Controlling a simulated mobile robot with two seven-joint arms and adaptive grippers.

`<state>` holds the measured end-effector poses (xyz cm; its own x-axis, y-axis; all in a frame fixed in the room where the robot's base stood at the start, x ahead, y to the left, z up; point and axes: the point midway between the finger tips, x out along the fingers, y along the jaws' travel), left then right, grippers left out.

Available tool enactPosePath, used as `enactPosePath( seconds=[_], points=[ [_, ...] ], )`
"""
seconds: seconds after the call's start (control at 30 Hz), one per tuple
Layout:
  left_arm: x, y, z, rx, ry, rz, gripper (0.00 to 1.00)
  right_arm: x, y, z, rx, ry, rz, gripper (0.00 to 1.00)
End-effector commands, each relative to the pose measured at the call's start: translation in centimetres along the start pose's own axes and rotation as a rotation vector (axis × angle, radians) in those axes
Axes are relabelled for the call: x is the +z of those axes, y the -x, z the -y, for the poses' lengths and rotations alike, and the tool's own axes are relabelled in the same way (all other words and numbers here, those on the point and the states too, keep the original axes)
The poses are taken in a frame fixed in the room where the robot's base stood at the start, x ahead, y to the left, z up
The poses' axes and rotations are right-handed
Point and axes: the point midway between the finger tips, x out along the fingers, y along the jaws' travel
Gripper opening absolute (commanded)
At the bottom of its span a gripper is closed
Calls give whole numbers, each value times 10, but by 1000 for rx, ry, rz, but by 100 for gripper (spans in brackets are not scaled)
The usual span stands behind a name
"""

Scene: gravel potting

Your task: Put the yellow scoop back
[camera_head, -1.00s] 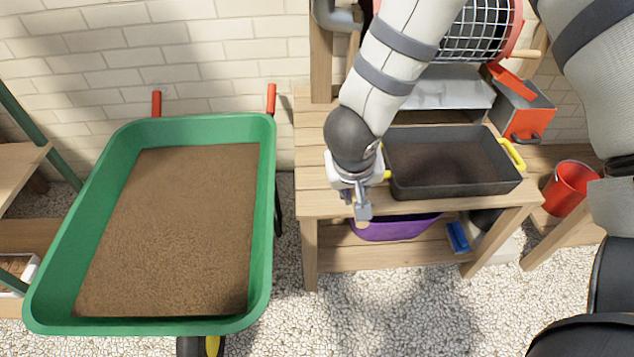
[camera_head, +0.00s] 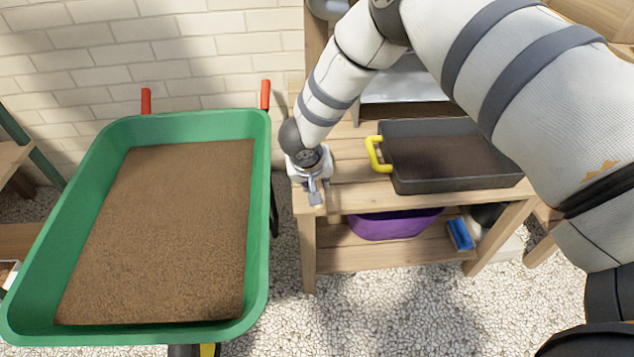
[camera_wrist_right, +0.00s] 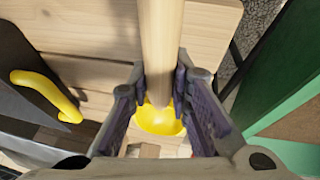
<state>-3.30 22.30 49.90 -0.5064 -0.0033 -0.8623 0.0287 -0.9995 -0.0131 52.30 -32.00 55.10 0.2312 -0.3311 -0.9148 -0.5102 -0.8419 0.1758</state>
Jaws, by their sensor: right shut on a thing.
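The yellow scoop (camera_wrist_right: 160,121) shows in the right wrist view as a yellow bowl with a pale wooden handle. My right gripper (camera_wrist_right: 161,80) is shut on that handle, with a finger on either side. The bowl lies beyond the fingers and is partly covered by them. In the head view my right gripper (camera_head: 315,190) is over the left end of the wooden bench (camera_head: 345,197), left of the dark tray. The scoop cannot be made out in the head view. My left gripper is not in view.
The dark tray (camera_head: 455,187) with yellow handle (camera_head: 374,154) stands on the bench, holding soil. A green wheelbarrow (camera_head: 258,230) full of soil stands close to the left. A purple tub (camera_head: 393,226) and blue object (camera_head: 460,235) are on the lower shelf. My arm hides the bench's right.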

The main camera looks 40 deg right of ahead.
Motion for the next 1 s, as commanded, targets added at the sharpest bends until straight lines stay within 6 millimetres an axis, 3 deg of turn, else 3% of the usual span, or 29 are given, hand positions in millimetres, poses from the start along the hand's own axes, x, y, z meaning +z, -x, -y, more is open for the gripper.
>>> enactPosePath(
  seconds=[0.13,0.17,0.23,0.57,0.67,0.9,1.0],
  points=[
    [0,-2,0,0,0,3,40,2,-4,1,0,0,1,0],
    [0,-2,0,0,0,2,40,2,-3,0,0,0,1,25],
    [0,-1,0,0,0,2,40,2,-3,0,0,0,1,38],
    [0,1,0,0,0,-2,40,-1,2,0,0,-1,-1,38],
    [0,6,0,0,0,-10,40,-2,22,0,-2,-2,-2,38],
    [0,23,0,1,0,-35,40,-3,90,0,-4,-2,-4,38],
    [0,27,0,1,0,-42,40,-2,108,0,-2,-2,-3,38]
  ],
)
